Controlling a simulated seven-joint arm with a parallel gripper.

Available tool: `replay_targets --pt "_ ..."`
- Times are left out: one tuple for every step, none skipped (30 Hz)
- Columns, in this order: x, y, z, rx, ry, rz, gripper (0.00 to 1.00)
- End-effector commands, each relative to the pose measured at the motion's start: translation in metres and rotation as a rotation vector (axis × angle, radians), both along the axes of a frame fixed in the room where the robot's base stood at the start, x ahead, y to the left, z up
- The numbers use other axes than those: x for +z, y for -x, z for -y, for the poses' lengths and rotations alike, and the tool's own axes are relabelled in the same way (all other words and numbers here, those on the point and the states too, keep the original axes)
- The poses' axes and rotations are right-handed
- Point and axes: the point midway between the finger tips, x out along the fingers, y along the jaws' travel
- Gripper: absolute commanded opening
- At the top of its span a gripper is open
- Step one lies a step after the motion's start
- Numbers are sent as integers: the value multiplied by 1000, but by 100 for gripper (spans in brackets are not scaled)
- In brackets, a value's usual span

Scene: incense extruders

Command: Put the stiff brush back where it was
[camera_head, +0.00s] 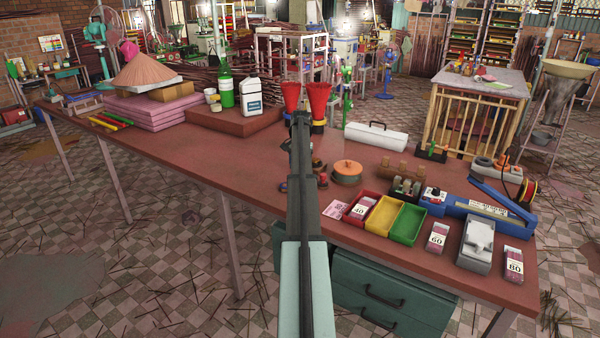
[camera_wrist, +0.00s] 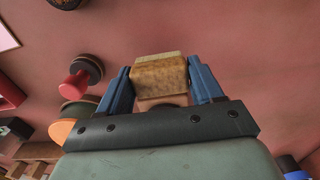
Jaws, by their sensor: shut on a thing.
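In the wrist view, my gripper (camera_wrist: 162,88) has its two blue fingers shut on the stiff brush (camera_wrist: 158,77). The brush shows as a tan, blocky piece between the fingers, with a paler strip along its far edge. Its lower part is hidden behind the dark gripper bar. The brown-red table top (camera_wrist: 235,40) lies beyond it; I cannot tell how high the brush is above it. In the head view, my arm reaches away over the workbench (camera_head: 185,150), and it hides the gripper and the brush.
Right of the arm are an orange-lidded pot (camera_head: 347,168), a white toolbox (camera_head: 377,136), a yellow tray (camera_head: 383,215) and a green tray (camera_head: 408,222). The bench left of the arm has clear room.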

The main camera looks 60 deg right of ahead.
Motion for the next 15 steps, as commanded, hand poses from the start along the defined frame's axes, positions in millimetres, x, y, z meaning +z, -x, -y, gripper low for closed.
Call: replay_targets --pt "-7 0 -1 0 -2 -1 37" --pt "-11 0 -1 0 -2 -1 37" --pt "-16 0 -1 0 -2 -1 37" --pt "-20 0 -1 0 -1 -1 37" --pt "-23 0 0 0 -1 0 37" --pt "-26 0 0 1 0 0 37" --pt "-28 0 0 0 0 0 37" --pt "-28 0 0 0 0 0 37" --pt "-28 0 0 0 0 0 37" --pt "-28 0 0 0 0 0 37" --pt "-28 0 0 0 0 0 37" --pt "-28 0 0 0 0 0 37" --pt "-28 0 0 1 0 0 37" --pt "-28 0 0 1 0 0 37" --pt "-28 0 0 1 0 0 37"
